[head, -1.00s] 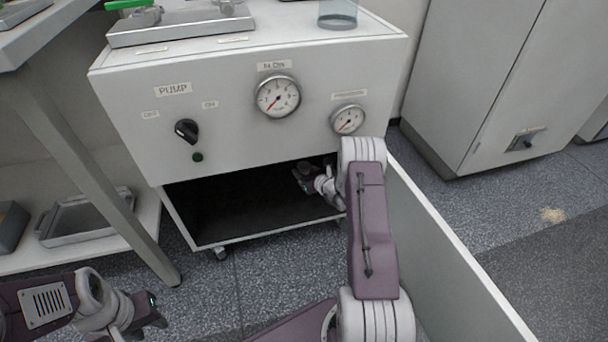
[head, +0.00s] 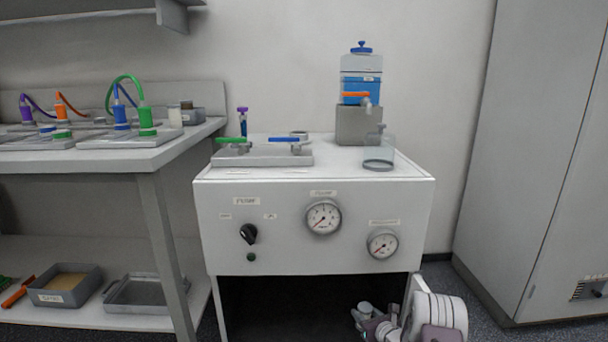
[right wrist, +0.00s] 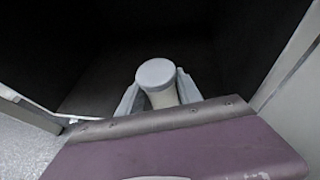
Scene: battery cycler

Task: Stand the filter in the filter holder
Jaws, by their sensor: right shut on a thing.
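My right gripper (right wrist: 158,88) is shut on a pale cylinder with a flat round grey top, which looks like the filter (right wrist: 156,73). In the right wrist view the cylinder stands between the two fingers, with the dark cabinet inside beyond it. In the head view my right gripper (head: 366,318) is low in front of the cabinet's dark opening, partly cut off by the frame edge. I cannot tell for sure which thing is the filter holder. My left gripper is out of view.
The pump cabinet (head: 290,262) has a knob and two gauges. A valve plate (head: 262,160) with green and blue handles lies on its top, and a blue-filled tank (head: 361,80) stands behind. A bench (head: 140,160) is at left, a tall cabinet (head: 540,160) at right.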

